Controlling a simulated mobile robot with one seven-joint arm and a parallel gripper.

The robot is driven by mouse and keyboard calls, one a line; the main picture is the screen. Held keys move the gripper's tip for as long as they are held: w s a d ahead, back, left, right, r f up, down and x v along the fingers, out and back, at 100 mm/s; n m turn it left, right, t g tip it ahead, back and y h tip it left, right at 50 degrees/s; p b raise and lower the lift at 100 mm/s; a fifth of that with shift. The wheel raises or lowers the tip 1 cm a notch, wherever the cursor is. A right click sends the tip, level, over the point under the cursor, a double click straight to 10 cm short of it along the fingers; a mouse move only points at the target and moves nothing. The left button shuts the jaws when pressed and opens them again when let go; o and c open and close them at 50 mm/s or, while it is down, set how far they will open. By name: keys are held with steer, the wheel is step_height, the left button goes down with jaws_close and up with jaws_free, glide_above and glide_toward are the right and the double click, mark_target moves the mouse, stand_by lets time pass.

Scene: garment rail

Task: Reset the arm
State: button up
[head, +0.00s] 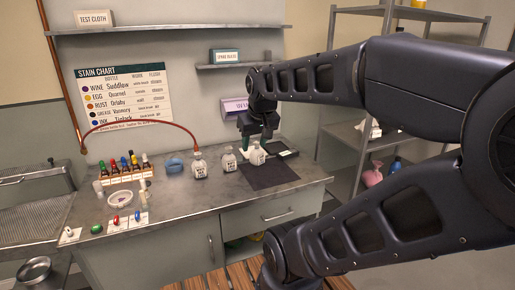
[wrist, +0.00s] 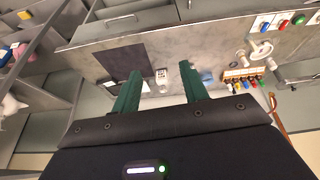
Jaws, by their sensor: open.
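My gripper (head: 257,130) is over the back right of the counter in the head view, near the dark mat (head: 262,175). Its two green fingers stand apart in the wrist view (wrist: 162,92), with nothing seen clamped between them. Three white bottles with dark labels stand on the counter: a left one (head: 199,167), a middle one (head: 229,161) and a right one (head: 257,155) at the mat's back edge, just below the fingers. A white bottle (wrist: 161,74) shows in the gap between the fingers in the wrist view, farther off. My arm comes in from the right.
A wall shelf (head: 232,66) is behind my gripper. A metal shelving unit (head: 385,75) stands at the right.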

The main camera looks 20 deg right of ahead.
steer(key=shift+s+d+f+m, duration=0.15)
steer(key=shift+s+f, duration=0.15)
steer(key=shift+s, duration=0.2)
steer(key=shift+s+a+f+m, duration=0.15)
steer(key=shift+s+f, duration=0.15)
steer(key=shift+s, duration=0.15)
